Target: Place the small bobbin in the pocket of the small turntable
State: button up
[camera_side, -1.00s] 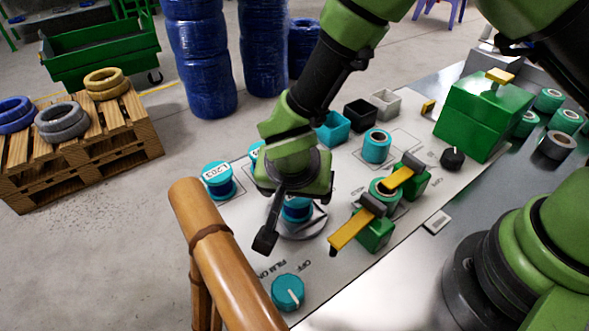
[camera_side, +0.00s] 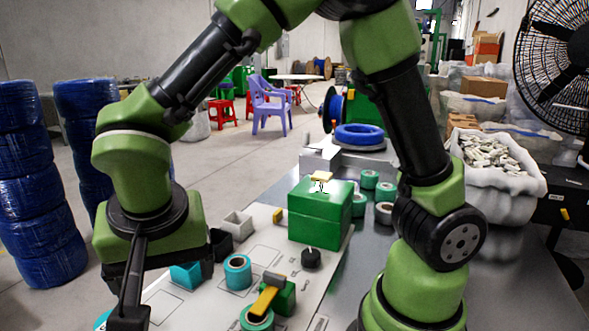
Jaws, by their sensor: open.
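My gripper (camera_side: 130,314) is at the lower left, pointing down and open, with its fingertips partly cut off by the bottom edge. A teal bobbin (camera_side: 237,272) stands upright on the light panel to its right. Another teal bobbin (camera_side: 257,319) sits at a green clamp (camera_side: 284,298) with a yellow lever (camera_side: 264,301), cut off at the bottom. A sliver of teal (camera_side: 102,320) shows left of the gripper; I cannot tell what it is. The small turntable is not visible now. I cannot tell which bobbin is the small one.
A green box (camera_side: 320,218) and a black knob (camera_side: 311,258) stand to the right. Several bobbins (camera_side: 369,179) stand on the metal table behind.

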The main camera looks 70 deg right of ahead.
jog(key=s+d+r+n+t+y, duration=0.4)
jog(key=s+d+r, duration=0.7)
jog(key=s, duration=0.1)
jog(key=shift+s, duration=0.25)
jog(key=shift+d, duration=0.1)
dwell(0.7)
